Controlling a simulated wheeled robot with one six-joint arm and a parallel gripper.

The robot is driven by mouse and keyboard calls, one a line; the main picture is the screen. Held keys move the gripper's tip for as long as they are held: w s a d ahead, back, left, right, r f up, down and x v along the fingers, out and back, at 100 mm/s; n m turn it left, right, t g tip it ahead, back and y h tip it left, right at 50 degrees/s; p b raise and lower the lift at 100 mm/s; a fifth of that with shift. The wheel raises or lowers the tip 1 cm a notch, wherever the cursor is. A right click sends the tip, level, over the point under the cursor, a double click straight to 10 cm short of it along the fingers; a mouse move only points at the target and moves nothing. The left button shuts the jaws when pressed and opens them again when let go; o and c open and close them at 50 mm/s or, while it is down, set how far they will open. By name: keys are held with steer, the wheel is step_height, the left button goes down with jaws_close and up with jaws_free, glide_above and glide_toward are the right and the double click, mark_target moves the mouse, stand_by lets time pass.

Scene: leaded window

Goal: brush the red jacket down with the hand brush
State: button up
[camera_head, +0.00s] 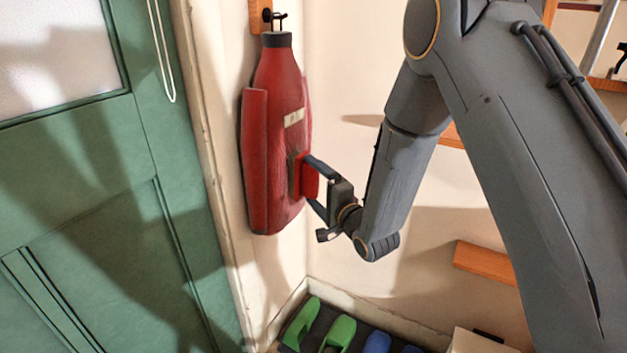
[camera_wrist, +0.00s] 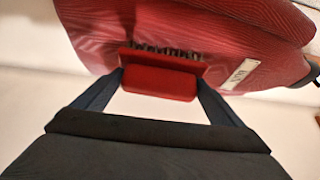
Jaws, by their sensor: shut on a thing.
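The red jacket (camera_head: 272,130) hangs from a hook on the wall right of the green door. It has a dark collar and a pale label on its front. In the wrist view the jacket (camera_wrist: 220,30) fills the top. My gripper (camera_head: 311,183) is shut on the red hand brush (camera_head: 310,181), at the lower front of the jacket. In the wrist view the fingers of my gripper (camera_wrist: 160,85) hold the brush (camera_wrist: 160,82) at its two ends. Its dark bristles face the jacket and appear to touch it.
A green door (camera_head: 90,180) with a hanging white cord stands at the left. Green slippers (camera_head: 338,333) and blue slippers (camera_head: 377,343) lie on a dark mat below. An orange-brown shelf (camera_head: 484,262) is on the right wall behind my arm.

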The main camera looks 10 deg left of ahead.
mark_target(315, 200)
steer(key=shift+d+f+b, duration=0.1)
steer(key=shift+f+b, duration=0.2)
steer(key=shift+f, duration=0.5)
steer(key=shift+w+f+b, duration=0.1)
steer(key=shift+f+b, duration=1)
steer(key=shift+f, duration=0.75)
steer(key=shift+s+d+p, duration=0.2)
steer(key=shift+s+d, duration=0.1)
steer(key=shift+d, duration=0.65)
steer(key=shift+s+d+p, duration=0.2)
steer(key=shift+s+d, duration=0.1)
steer(key=shift+d, duration=0.6)
steer(key=shift+s+d+p, duration=0.2)
steer(key=shift+s+d, duration=0.1)
steer(key=shift+d, duration=0.65)
steer(key=shift+c, duration=0.2)
steer(key=shift+s+d+p, duration=0.2)
steer(key=shift+d, duration=0.55)
steer(key=shift+s+d+p, duration=0.15)
steer(key=shift+s+d, duration=0.05)
steer(key=shift+d, duration=0.5)
